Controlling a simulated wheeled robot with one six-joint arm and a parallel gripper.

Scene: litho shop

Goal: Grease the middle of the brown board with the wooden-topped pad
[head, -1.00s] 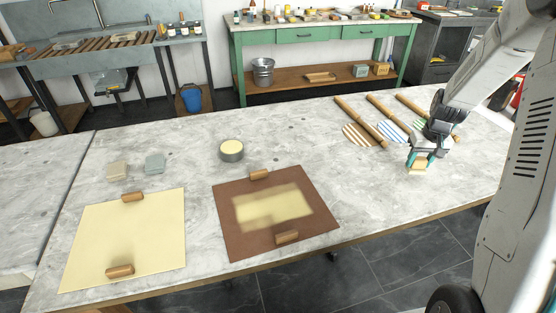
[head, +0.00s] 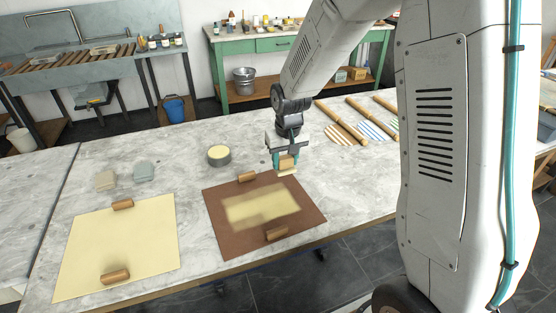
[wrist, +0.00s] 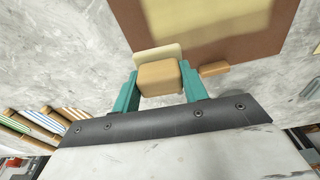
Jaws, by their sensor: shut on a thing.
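The brown board (head: 229,229) lies flat on the marble table, with a pale yellow greasy patch (head: 262,204) over its middle. A wooden block stands at its upper edge (head: 247,177) and another at its lower edge (head: 276,234). My gripper (head: 286,161) is shut on the wooden-topped pad (head: 287,164), held above the table just off the board's upper right corner. In the wrist view the pad's wooden top (wrist: 160,77) is between the teal fingers, its pale underside (wrist: 158,53) showing beyond, near the board's edge (wrist: 215,50).
A round tin with pale contents (head: 219,156) stands behind the board. A pale yellow sheet (head: 118,245) with two wooden blocks lies at left.

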